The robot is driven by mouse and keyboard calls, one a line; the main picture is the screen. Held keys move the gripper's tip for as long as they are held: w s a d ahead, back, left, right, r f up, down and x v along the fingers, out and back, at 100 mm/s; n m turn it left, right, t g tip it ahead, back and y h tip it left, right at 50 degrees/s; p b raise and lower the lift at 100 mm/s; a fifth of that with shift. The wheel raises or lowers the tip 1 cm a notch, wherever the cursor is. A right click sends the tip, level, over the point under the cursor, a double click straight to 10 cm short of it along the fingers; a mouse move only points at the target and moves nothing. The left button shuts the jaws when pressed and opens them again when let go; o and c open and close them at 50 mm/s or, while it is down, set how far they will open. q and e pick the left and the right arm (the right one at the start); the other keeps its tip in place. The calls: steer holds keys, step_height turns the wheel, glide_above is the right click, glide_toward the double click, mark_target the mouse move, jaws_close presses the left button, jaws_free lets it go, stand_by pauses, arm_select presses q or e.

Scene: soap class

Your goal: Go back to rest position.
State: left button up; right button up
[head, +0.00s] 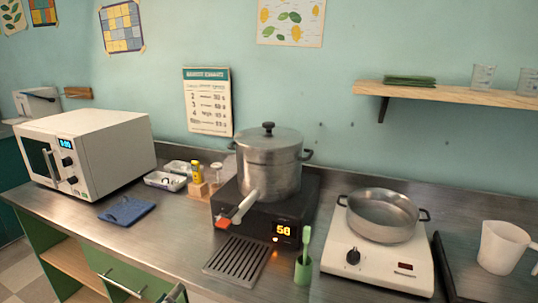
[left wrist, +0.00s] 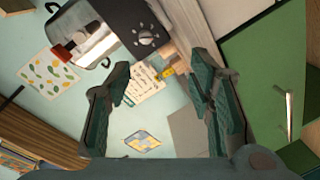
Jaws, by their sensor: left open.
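My left gripper (left wrist: 163,90) is open in the left wrist view, with its two dark green fingers wide apart and nothing between them. In the head view only a small dark piece, probably its tip, shows at the bottom edge, in front of the counter. My right gripper is in neither view. A lidded steel pot (head: 269,165) stands on a black hotplate (head: 285,232) whose display reads about 50. The hotplate also shows at the top of the left wrist view (left wrist: 140,18).
A steel counter (head: 175,235) carries a white microwave (head: 110,148), a blue cloth (head: 127,210), small trays, bottles and a green cup (head: 303,270). A shallow pan (head: 382,215) sits on a white hotplate (head: 375,262), beside a white jug (head: 502,247). Green cabinets (left wrist: 262,65) are below.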

arm_select(q)
steer(key=s+a+f+m+g+y, duration=0.1)
steer(key=a+f+y, duration=0.15)
steer(key=f, duration=0.45)
steer(key=a+f+m+g+y, duration=0.1)
steer(key=a+f+g, duration=0.15)
steer(key=f, duration=0.45)
steer(key=s+a+f+m+g+y+p, duration=0.1)
steer(key=s+a+f+m+g, duration=0.1)
steer(key=s+f, duration=0.45)
steer(key=s+a+f+m+g+y+p, duration=0.15)
steer(key=s+f, duration=0.25)
steer(key=f, duration=0.6)
steer(key=s+d+f+m+g+p, duration=0.1)
steer(key=s+f, duration=0.3)
steer(key=s, duration=0.6)
steer(key=s+d+f+m+g, duration=0.1)
steer(key=s+f+g, duration=0.3)
steer(key=s, duration=0.7)
steer(key=s+d+f+m+g+p, duration=0.1)
steer(key=s+f, duration=0.3)
steer(key=s, duration=0.7)
steer(key=shift+d+f+g+p, duration=0.35)
steer(key=shift+d+g, duration=0.15)
steer(key=shift+g, duration=0.4)
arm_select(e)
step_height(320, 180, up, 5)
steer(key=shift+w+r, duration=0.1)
arm_select(q)
steer(key=shift+s, duration=0.1)
